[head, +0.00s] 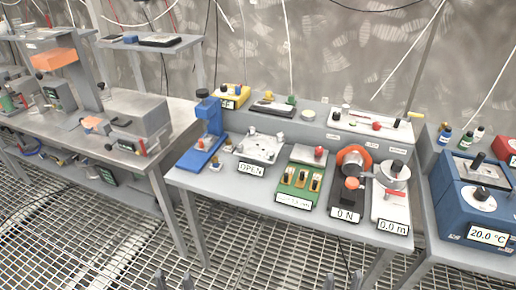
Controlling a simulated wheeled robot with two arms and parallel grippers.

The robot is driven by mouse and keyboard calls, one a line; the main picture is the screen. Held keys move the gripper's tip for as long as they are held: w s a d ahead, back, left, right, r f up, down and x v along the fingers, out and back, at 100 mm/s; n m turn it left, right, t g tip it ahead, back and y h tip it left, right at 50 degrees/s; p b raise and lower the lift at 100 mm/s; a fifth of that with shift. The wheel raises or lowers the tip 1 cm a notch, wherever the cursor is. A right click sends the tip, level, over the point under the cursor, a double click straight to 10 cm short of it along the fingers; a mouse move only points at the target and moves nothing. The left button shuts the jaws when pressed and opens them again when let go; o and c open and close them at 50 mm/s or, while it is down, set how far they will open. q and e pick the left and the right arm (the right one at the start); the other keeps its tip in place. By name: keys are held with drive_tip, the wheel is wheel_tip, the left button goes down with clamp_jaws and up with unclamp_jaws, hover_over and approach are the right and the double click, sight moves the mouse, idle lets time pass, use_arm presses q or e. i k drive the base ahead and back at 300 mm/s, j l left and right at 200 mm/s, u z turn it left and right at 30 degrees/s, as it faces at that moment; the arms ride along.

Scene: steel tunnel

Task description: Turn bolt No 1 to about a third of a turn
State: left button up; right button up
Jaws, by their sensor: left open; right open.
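A pale metal plate (268,157) with several small bolt-like parts on it stands on the middle grey table, above a label reading OPEN (251,169). Its bolts are too small to tell which one is No 1 or how far any is turned. My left gripper (173,281) shows at the bottom edge, left of centre, with its fingertips apart. My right gripper (342,282) shows at the bottom edge, right of centre, open. Both are empty, low in front of the table, and well away from the plate.
A blue stand (208,118) is left of the plate, and a green switch panel (298,186) is right of it. A device with an orange ring (353,153) is further right. A blue box (470,225) stands at the far right. Grated floor (240,255) lies in front.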

sight(240, 147)
drive_tip(key=i+j, duration=0.2)
drive_tip(key=i+j+z, duration=0.1)
drive_tip(key=j, duration=0.35)
drive_tip(key=i+j, duration=0.3)
